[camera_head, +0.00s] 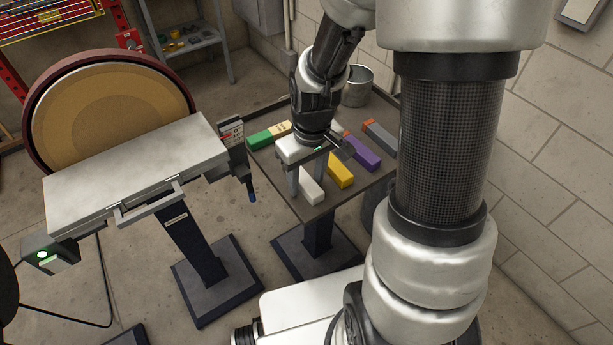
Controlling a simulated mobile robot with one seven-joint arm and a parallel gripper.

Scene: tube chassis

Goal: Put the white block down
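The white block (312,188) is a pale oblong block at the front of the small dark table (330,211), below my gripper. My gripper (308,182) points down over the table, with a finger on the left side of the block. The other finger is partly hidden behind the block and the hand. I cannot tell whether the fingers touch the block, or whether it rests on the tabletop or is held just above it.
A yellow block (340,172) and a purple block (362,153) lie to the right. A grey block with an orange end (379,136) is further right. A green block (260,139) lies at back left. A disc sander (105,115) stands left; a metal bucket (357,86) is behind.

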